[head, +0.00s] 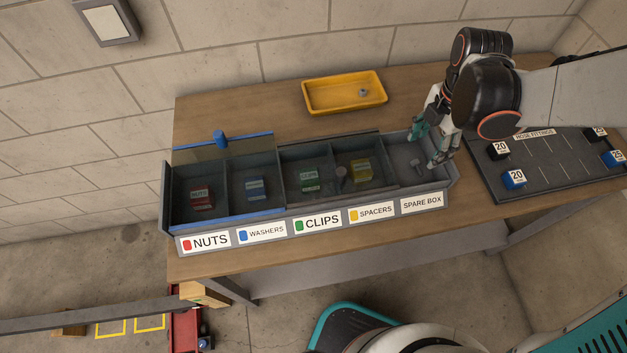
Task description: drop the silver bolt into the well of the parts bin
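The grey parts bin (450,178) stands on the wooden table, with labelled compartments for nuts, washers, clips, spacers and a spare box. A small silver bolt (416,164) lies on the floor of the spare box compartment at the right end. Another grey bolt-like piece (341,174) shows near the divider between clips and spacers; I cannot tell exactly how it rests. My gripper (430,146) is over the right end of the bin, above and just right of the bolt in the spare box. Its fingers are apart and nothing shows between them.
A yellow tray (318,103) with a small grey piece (362,92) sits behind the bin. A blue-edged clear panel with a blue knob (220,138) is at the nuts and washers compartments. A dark hose fittings board (540,172) with several blocks lies right.

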